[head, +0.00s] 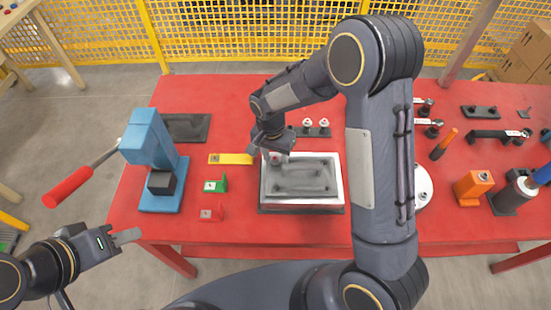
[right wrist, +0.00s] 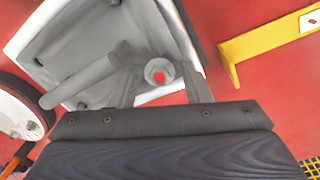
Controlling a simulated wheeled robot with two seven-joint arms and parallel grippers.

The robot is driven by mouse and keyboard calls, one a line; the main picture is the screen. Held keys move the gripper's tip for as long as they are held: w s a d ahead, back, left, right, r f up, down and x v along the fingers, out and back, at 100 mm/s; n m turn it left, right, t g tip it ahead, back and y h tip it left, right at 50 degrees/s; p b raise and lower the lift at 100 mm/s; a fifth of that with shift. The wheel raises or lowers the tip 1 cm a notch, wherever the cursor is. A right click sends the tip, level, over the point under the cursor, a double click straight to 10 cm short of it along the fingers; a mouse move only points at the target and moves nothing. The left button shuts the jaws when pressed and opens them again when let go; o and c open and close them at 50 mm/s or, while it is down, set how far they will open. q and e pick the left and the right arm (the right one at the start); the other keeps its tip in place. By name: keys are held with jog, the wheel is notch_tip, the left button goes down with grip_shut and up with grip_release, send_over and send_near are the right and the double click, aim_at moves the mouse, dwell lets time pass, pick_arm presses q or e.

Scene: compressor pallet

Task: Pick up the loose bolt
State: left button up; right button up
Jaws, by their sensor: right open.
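The bolt (right wrist: 158,72) shows in the right wrist view as a round grey head with a red centre, near the edge of the grey metal plate (right wrist: 75,30). My right gripper (right wrist: 160,88) is open, with one finger on each side of the bolt head in that view. I cannot tell whether the fingers touch it. In the head view my right gripper (head: 273,158) is over the upper left corner of the plate (head: 300,178) and mostly hides the bolt. My left gripper (head: 127,237) is off the table's left front, apart from everything; its finger gap is unclear.
On the red table (head: 235,120) a blue press (head: 150,150) with a red-handled lever (head: 68,187) stands left. A yellow bracket (head: 232,158), a green bracket (head: 217,185) and a red bracket (head: 212,213) lie left of the plate. Several tools crowd the right side. A yellow fence (head: 250,30) stands behind.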

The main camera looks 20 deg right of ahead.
jog(key=shift+c, duration=0.4)
jog(key=c, duration=0.8)
jog(key=shift+o, duration=0.2)
